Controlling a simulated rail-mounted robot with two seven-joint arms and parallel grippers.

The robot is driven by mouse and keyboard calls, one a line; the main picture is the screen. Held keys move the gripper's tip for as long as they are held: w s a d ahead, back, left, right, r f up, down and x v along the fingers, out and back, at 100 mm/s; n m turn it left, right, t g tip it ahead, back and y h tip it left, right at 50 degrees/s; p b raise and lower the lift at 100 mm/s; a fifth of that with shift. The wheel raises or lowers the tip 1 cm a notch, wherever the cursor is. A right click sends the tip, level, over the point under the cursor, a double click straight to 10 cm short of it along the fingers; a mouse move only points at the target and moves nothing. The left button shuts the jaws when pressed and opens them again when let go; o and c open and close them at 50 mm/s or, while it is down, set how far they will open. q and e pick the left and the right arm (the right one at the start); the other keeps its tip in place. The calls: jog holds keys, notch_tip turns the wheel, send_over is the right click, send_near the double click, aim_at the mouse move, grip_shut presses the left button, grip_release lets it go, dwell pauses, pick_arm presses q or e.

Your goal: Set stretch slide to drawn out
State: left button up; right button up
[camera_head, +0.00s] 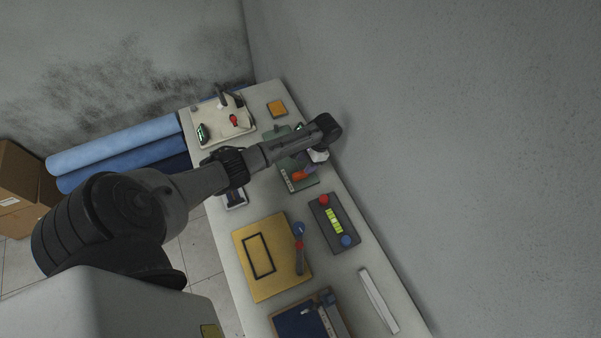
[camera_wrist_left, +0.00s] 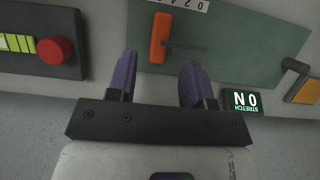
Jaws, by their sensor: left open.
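An orange slide handle (camera_wrist_left: 160,37) stands at one end of a dark slot (camera_wrist_left: 188,46) in a green panel (camera_wrist_left: 250,58). A white scale strip with digits (camera_wrist_left: 182,4) runs beside it. A small display (camera_wrist_left: 243,101) by the panel's edge reads STRETCH ON, upside down in the left wrist view. My left gripper (camera_wrist_left: 159,60) is open and empty. In the head view, my left gripper (camera_head: 311,167) is right by the orange handle (camera_head: 302,176). My right gripper is not in view.
A dark block with a red knob (camera_wrist_left: 56,50) and yellow-green bar is beside the panel; it also shows in the head view (camera_head: 322,218). A yellow board (camera_head: 250,287) lies nearer. The grey wall runs close along the bench's right side.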

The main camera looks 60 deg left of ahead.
aim_at(301, 173)
pick_arm(q)
jog(key=x, duration=0.6)
jog(key=shift+s+f, duration=0.1)
jog(key=shift+f, duration=0.2)
grip_shut()
dwell(0.4)
